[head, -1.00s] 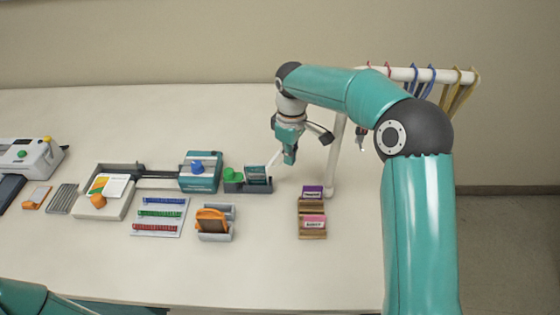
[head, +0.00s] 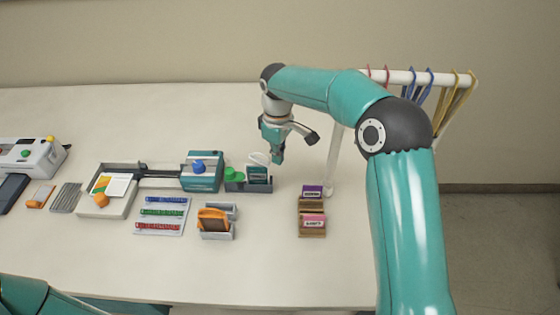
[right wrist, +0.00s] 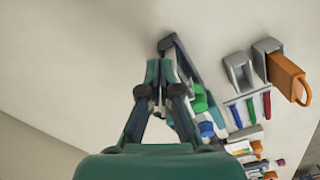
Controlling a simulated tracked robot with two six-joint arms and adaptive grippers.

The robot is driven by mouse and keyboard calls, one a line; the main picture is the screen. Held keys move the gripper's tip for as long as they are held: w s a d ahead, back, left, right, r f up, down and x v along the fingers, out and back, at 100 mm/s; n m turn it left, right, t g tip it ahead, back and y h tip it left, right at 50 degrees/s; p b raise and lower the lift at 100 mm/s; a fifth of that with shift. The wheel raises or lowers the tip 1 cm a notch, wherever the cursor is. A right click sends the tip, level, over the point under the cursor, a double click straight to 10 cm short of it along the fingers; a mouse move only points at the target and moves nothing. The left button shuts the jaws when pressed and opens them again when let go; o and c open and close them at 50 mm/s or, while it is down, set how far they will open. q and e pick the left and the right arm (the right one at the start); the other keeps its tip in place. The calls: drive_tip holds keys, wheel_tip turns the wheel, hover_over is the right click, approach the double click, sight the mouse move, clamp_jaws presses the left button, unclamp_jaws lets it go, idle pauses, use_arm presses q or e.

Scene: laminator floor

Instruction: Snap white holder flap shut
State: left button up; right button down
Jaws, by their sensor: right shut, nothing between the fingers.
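The white flap (head: 260,158) stands raised over a teal piece (head: 257,173) at the right end of a dark grey holder tray (head: 236,187). My right gripper (head: 278,158) is shut and empty, pointing down just right of the flap. I cannot tell whether it touches the flap. In the right wrist view the shut fingertips (right wrist: 160,66) are beside the dark grey tray's end (right wrist: 172,42), and the flap is mostly hidden. My left arm shows at the lower left of the head view, but its gripper is out of view.
A teal device with a blue knob (head: 198,168) stands close on the left. A card rack (head: 312,222) and a white stand with coloured loops (head: 334,160) are on the right. Bare table lies behind.

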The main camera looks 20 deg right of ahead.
wheel_tip(320, 180, up, 7)
drive_tip(key=p, duration=0.5)
drive_tip(key=shift+s+d, duration=0.2)
drive_tip(key=shift+d, duration=0.25)
drive_tip(key=shift+f, duration=0.15)
wheel_tip(320, 180, up, 2)
drive_tip(key=t+y+b, duration=0.1)
drive_tip(key=t+b, duration=0.1)
drive_tip(key=b, duration=0.4)
hover_over(254, 158)
drive_tip(key=f+b, duration=0.2)
drive_tip(key=b, duration=0.1)
drive_tip(key=f+b, duration=0.1)
drive_tip(key=shift+s+d+f+b, duration=0.2)
drive_tip(key=shift+s+f+b, duration=0.05)
drive_tip(key=shift+f+b, duration=0.65)
drive_tip(key=shift+f, duration=0.5)
drive_tip(key=shift+f+b, duration=0.65)
drive_tip(key=shift+f, duration=0.35)
drive_tip(key=shift+r, duration=0.15)
